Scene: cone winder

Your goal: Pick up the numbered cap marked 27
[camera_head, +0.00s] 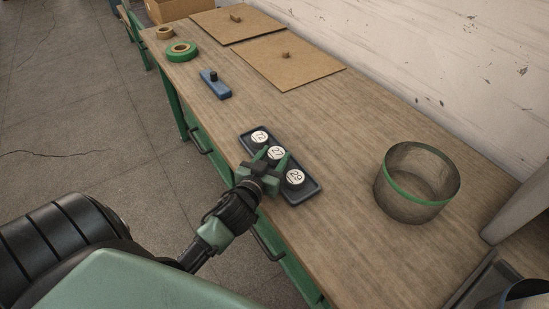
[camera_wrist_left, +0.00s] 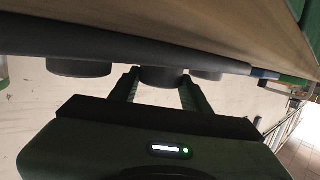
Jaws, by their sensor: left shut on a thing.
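A dark tray (camera_head: 309,190) on the workbench holds three round dark caps with white numbered tops in a row. The middle cap appears marked 27 (camera_head: 276,153). The far cap reads 72 (camera_head: 260,136), and the near cap looks like 29 (camera_head: 295,177). My left gripper (camera_head: 277,160) is shut on the middle cap, a finger on each side. In the left wrist view, the fingers (camera_wrist_left: 162,92) flank the middle cap (camera_wrist_left: 162,77), which still sits in line with its neighbours at the tray. My right gripper is not in view.
A mesh cylinder with a green band (camera_head: 417,183) stands to the right of the tray. A blue block with a knob (camera_head: 216,84), green tape (camera_head: 181,51) and brown boards (camera_head: 290,60) lie farther back. Bare bench surrounds the tray's right side.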

